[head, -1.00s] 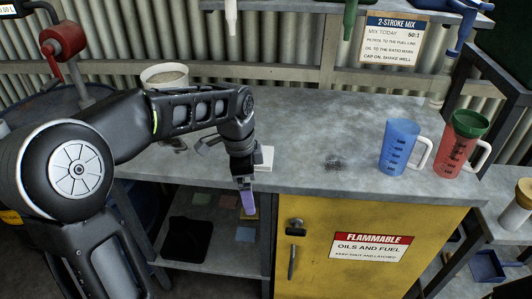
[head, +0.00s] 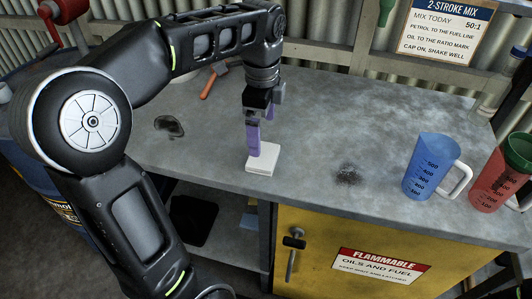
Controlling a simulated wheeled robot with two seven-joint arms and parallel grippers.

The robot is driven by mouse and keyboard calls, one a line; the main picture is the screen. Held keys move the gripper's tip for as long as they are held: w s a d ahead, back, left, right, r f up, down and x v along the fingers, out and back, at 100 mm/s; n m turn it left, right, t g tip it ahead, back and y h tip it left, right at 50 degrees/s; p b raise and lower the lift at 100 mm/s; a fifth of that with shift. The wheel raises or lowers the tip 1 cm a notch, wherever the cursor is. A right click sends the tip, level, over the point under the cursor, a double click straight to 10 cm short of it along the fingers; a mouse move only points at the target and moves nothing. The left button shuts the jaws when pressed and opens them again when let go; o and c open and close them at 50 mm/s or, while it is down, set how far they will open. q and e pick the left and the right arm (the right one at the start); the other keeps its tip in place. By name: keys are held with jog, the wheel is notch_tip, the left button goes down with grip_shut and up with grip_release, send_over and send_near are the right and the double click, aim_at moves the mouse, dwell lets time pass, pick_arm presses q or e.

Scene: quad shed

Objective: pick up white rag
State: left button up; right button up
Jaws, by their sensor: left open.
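The white rag (head: 262,162) lies folded in a small flat stack near the front edge of the grey bench top. My left gripper (head: 253,148) points down over it, its purple fingers at the back left part of the rag. The jaws are open. The fingertips overlap the rag in the picture, and I cannot tell whether they touch it. My right gripper is not in view.
The bench top (head: 310,125) is mostly clear. A blue measuring jug (head: 428,168) and a red one (head: 490,185) stand at the right. An orange-handled tool (head: 208,84) lies behind my arm. Dark stains (head: 168,126) mark the bench. A yellow cabinet (head: 325,232) is below.

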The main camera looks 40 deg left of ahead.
aim_at(263, 155)
pick_arm(q)
jog(key=shift+w+f, duration=0.1)
jog(key=shift+f, duration=1.25)
notch_tip(263, 155, down, 5)
jog(key=shift+f, duration=0.1)
jog(key=shift+c, duration=0.3)
jog(key=c, duration=1.1)
notch_tip(263, 155, up, 10)
